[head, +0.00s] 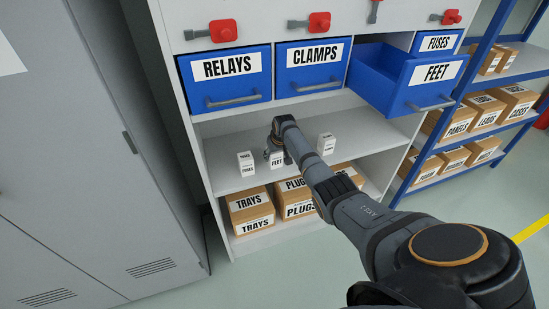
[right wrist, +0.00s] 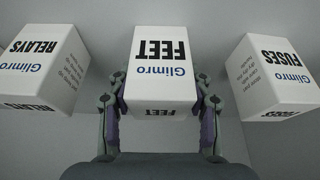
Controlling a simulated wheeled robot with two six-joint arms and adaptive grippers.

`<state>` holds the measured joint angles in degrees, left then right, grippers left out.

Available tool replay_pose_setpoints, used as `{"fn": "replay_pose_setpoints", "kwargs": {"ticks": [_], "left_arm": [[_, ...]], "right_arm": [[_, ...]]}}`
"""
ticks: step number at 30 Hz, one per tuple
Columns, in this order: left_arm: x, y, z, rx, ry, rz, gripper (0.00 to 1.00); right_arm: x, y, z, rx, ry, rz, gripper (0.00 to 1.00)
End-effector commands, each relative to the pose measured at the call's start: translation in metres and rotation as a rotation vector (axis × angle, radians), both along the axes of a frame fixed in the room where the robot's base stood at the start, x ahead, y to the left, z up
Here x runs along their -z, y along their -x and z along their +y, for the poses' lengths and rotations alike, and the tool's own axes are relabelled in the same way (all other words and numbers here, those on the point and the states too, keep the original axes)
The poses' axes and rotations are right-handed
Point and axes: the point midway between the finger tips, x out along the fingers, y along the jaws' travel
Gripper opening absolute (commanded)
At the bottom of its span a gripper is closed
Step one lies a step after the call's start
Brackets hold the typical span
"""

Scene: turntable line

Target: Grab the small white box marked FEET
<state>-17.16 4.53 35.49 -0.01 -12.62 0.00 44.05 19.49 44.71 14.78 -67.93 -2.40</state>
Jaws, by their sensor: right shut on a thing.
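The small white box marked FEET (right wrist: 162,60) fills the middle of the right wrist view, with its print upside down. In the head view the FEET box (head: 277,161) stands on the open middle shelf, partly hidden by my right gripper (head: 275,150). In the right wrist view my right gripper (right wrist: 160,108) has one finger on each side of the box and is shut on it. Whether the box touches the shelf cannot be told. My left gripper is not in view.
Similar white boxes stand on both sides, FUSES (right wrist: 275,75) and RELAYS (right wrist: 43,65). Above are blue drawers; the FEET drawer (head: 428,92) is pulled out, close to my right arm. Cartons (head: 252,210) fill the shelf below. A grey cabinet (head: 90,150) stands left.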

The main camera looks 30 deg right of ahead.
Motion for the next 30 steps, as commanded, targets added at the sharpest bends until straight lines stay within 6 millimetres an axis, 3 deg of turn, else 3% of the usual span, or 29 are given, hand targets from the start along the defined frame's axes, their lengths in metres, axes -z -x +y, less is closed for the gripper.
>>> {"fn": "replay_pose_setpoints", "kwargs": {"ticks": [1,4,12,17,23,30], "left_arm": [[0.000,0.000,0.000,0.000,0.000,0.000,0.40],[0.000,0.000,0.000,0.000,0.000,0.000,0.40],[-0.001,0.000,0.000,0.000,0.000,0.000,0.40],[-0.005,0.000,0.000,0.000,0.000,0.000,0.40],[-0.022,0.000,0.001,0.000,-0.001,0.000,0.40],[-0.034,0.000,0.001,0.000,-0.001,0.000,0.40]], "right_arm": [[0.000,0.000,0.000,0.000,0.000,0.000,0.27],[0.000,0.000,0.000,0.000,0.000,0.000,0.14],[-0.003,0.000,0.000,0.000,0.000,-0.001,0.14],[-0.019,0.000,0.000,0.000,0.001,-0.003,0.14],[-0.018,0.038,0.006,-0.002,0.004,0.002,0.14],[-0.016,0.101,0.019,-0.002,0.005,0.004,0.14]]}}
